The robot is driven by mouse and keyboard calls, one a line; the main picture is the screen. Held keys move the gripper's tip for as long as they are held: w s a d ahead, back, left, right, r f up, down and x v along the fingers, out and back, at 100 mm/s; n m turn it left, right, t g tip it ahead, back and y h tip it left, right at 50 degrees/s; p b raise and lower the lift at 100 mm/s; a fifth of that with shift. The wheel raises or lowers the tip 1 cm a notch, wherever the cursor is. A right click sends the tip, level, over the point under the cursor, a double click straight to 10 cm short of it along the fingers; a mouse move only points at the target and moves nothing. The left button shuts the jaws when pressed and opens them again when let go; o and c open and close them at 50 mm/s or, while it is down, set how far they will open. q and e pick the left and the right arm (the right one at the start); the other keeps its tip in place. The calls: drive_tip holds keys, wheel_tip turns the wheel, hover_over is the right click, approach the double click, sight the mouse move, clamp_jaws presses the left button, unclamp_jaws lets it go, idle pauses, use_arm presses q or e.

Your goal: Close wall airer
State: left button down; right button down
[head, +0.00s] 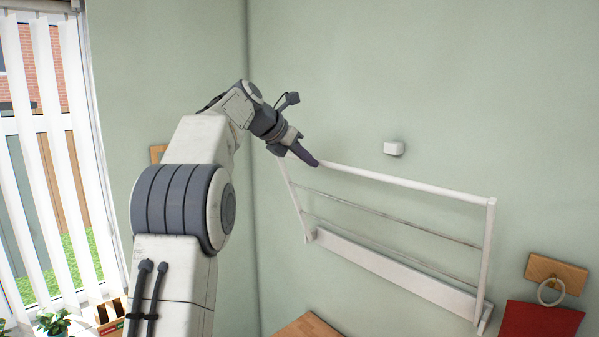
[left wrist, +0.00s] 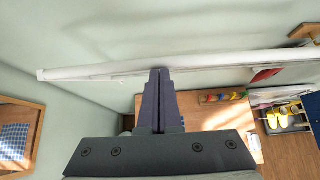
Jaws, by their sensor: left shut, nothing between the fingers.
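The white wall airer (head: 400,181) hangs on the green wall at the right in the head view. Its frame is tilted out from the wall, with a thick top bar, thin rails and a white board along the wall below. My left gripper (head: 314,162) is at the left part of the top bar, its fingers shut and empty. In the left wrist view the fingertips (left wrist: 159,72) meet or overlap the white bar (left wrist: 210,62); I cannot tell whether they touch it. My right gripper is not in view.
A small white box (head: 394,148) is on the wall above the airer. A wooden plate with a ring (head: 556,273) and a red cloth (head: 540,318) are at the lower right. A wooden table (left wrist: 225,120) stands below. A window with blinds (head: 50,150) is at the left.

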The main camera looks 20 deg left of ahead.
use_arm(q)
drive_tip(key=shift+w+d+r, duration=0.3)
drive_tip(key=shift+w, duration=0.35)
drive_tip(key=shift+w+d+r, duration=0.25)
drive_tip(key=shift+w+r, duration=0.05)
drive_tip(key=shift+w, duration=0.3)
